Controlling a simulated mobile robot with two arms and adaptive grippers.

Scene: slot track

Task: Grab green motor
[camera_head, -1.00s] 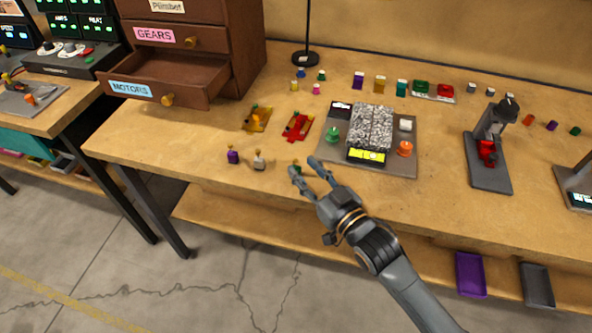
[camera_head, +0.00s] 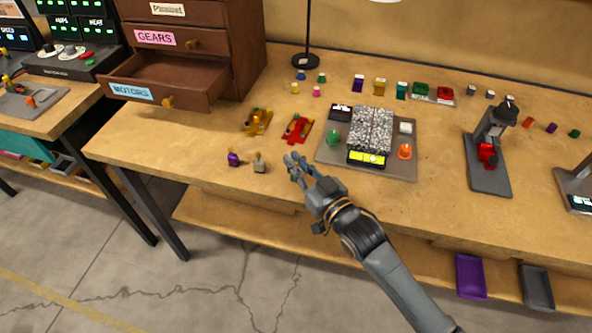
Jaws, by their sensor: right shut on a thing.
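My right gripper (camera_head: 297,167) is over the front part of the workbench, its fingers closed together on a small thing. That thing is hidden by the fingers; it is where the small green motor stood in the earlier frame, so I take it to be the green motor. A purple motor (camera_head: 233,159) and a grey motor (camera_head: 260,164) stand upright on the bench to the left of the gripper, apart from it. My left gripper is not in view.
A yellow car chassis (camera_head: 256,122) and a red one (camera_head: 297,129) lie behind the gripper. A grey station (camera_head: 327,150) with green and orange buttons stands to the right. The open drawer labelled MOTORS (camera_head: 130,92) juts out at the left.

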